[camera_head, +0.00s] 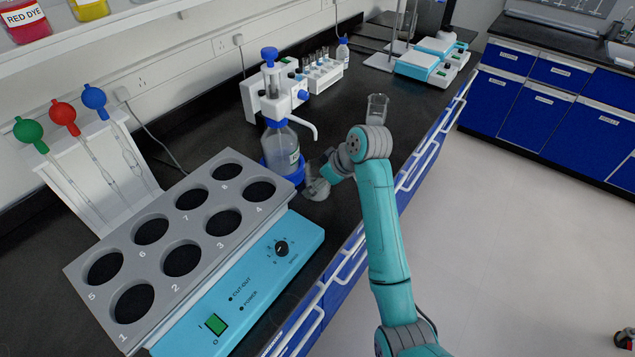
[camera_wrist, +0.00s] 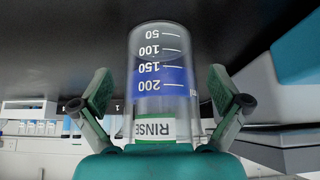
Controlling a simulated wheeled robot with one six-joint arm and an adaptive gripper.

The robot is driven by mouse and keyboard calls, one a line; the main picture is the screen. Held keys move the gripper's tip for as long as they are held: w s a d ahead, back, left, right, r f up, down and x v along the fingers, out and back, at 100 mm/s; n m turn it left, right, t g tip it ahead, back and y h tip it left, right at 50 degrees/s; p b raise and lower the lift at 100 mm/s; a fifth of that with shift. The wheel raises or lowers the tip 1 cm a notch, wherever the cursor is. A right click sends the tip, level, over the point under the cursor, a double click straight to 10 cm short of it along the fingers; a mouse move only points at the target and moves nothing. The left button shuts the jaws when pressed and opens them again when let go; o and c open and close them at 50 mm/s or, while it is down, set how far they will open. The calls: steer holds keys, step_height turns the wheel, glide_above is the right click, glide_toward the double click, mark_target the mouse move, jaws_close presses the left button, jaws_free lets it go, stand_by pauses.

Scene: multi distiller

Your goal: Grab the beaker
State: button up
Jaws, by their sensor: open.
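A clear glass beaker (camera_head: 316,184) stands on the black bench, just right of the water bath's far corner. My gripper (camera_head: 325,172) is right at it and partly hides it in the head view. In the wrist view the beaker (camera_wrist: 160,45) lies between the two spread fingers of my gripper (camera_wrist: 158,100). It has white graduation marks, and a blue band and a RINSE label show on or through the glass. A gap shows on each side between finger and glass. My gripper is open. A second clear beaker (camera_head: 376,108) stands farther back on the bench.
A blue-collared dispenser bottle (camera_head: 282,150) stands close behind the beaker. The water bath (camera_head: 250,275) with numbered holes fills the near bench. A tube rack (camera_head: 322,75) and blue-white devices (camera_head: 430,62) are farther back. The bench's front edge with rails (camera_head: 400,185) is near my arm.

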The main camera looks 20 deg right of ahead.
steer(key=shift+w+a+f, duration=0.2)
steer(key=shift+w+f, duration=0.05)
steer(key=shift+f, duration=0.35)
steer(key=c, duration=1.4)
